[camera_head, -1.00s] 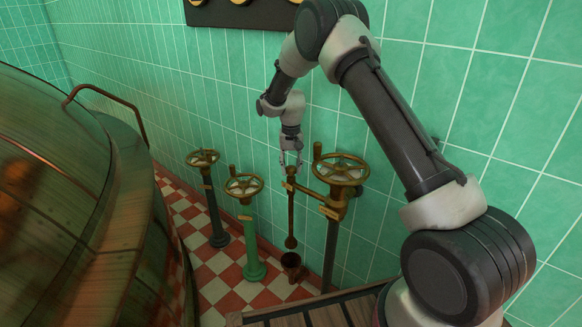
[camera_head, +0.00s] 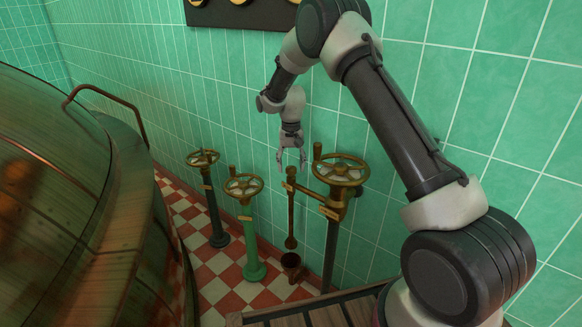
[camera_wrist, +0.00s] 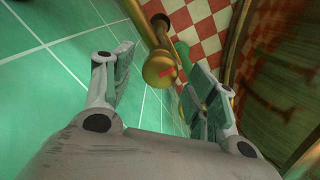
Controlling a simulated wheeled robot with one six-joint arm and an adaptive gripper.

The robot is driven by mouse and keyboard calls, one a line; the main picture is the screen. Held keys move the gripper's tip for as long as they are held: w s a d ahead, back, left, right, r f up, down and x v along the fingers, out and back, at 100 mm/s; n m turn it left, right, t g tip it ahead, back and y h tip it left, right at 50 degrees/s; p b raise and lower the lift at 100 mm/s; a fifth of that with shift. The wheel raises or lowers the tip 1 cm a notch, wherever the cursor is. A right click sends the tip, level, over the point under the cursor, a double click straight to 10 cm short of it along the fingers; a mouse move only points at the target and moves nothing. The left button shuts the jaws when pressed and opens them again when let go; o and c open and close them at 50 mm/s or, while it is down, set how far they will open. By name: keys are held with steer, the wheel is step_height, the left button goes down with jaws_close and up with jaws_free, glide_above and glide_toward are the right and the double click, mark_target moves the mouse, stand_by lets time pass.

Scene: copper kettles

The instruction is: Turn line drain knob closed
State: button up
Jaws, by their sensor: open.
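The line drain knob (camera_head: 291,172) is a small brass knob at the top of a thin dark brass pipe, left of a large brass handwheel. In the wrist view my gripper (camera_wrist: 157,66) is open, with one finger each side of the knob and no clear contact. I cannot tell whether the fingertips reach down past the knob's top.
The brass handwheel (camera_head: 342,169) stands close right of my gripper. Two more wheel valves, one green-posted (camera_head: 244,187) and one dark-posted (camera_head: 203,160), stand to the left. A small copper cup (camera_head: 291,261) is under the pipe. The green tiled wall (camera_head: 490,90) is behind; a copper kettle (camera_head: 60,190) fills the left.

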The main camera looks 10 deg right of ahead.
mark_target(291, 168)
step_height(291, 168, up, 11)
steer(key=shift+f, duration=0.1)
stand_by(0.3)
steer(key=s+d+r+t, duration=0.1)
steer(key=s+d+r, duration=0.4)
steer(key=s+r, duration=0.4)
steer(key=s+d+r+t, duration=0.1)
steer(key=s+d+r, duration=0.3)
steer(key=s+r, duration=0.6)
steer(key=s+d+n+t, duration=0.1)
steer(key=s+d, duration=0.2)
steer(key=s, duration=0.9)
steer(key=s+d+n+t, duration=0.1)
steer(key=s+d, duration=0.1)
steer(key=s, duration=1.1)
steer(key=shift+s+d+f, duration=0.15)
steer(key=shift+d+f, duration=0.25)
steer(key=shift+f, duration=0.05)
